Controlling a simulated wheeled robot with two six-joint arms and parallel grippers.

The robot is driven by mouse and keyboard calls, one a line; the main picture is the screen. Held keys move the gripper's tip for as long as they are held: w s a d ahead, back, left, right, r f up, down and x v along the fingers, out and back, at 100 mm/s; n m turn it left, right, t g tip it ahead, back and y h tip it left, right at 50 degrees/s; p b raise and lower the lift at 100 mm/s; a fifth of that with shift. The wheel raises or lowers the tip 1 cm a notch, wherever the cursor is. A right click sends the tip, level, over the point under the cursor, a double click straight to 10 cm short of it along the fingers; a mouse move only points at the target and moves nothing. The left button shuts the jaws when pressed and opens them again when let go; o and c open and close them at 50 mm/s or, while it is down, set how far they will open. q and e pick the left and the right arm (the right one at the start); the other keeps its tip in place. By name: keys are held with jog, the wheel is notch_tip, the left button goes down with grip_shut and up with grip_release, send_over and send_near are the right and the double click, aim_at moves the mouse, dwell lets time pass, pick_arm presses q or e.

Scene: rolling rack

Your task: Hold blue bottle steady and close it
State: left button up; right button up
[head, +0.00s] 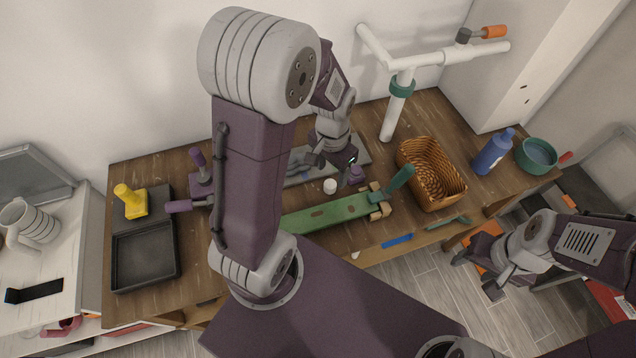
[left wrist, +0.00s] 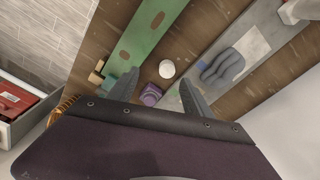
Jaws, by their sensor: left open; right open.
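The blue bottle (head: 493,152) stands on the right part of the wooden bench, just left of a green bowl. Whether its top is capped is too small to tell. A small white round piece (head: 330,186) lies on the bench; it also shows in the left wrist view (left wrist: 167,69). My left gripper (left wrist: 160,92) is open over the bench, with the white piece and a small purple object (left wrist: 151,95) seen between and beyond its fingers. In the head view it is well left of the bottle. My right gripper (head: 475,274) is open and empty, in front of the bench, below the bottle.
A wicker basket (head: 431,176) stands between my left gripper and the bottle. A green board (head: 325,213) lies along the front, with a white pipe stand (head: 397,100) behind. The green bowl (head: 536,155) is beside the bottle. A dark tray (head: 145,255) sits at left.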

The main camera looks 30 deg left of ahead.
aim_at(332, 183)
pick_arm(q)
jog(key=shift+m+g, duration=0.4)
jog(key=shift+m, duration=0.2)
jog(key=w+f, duration=0.2)
jog(key=w+a+f+p, duration=0.1)
jog(key=w+f, duration=0.1)
jog(key=f, duration=0.1)
jog(key=shift+s+a+f, duration=0.1)
jog(key=shift+a+f, duration=0.1)
jog(key=shift+f, duration=0.05)
pick_arm(e)
jog(key=shift+w+d+r, duration=0.3)
jog(key=shift+w+d, duration=0.1)
jog(key=shift+d, duration=0.1)
pick_arm(q)
jog(key=shift+d+f, duration=0.1)
jog(key=shift+f, duration=0.1)
jog(key=f, duration=0.4)
jog(key=shift+s+p, duration=0.25)
jog(key=shift+p, duration=0.15)
jog(key=shift+w+f, duration=0.1)
jog(key=shift+f, duration=0.35)
pick_arm(e)
jog(key=shift+d+r, duration=0.1)
jog(key=shift+r, duration=0.35)
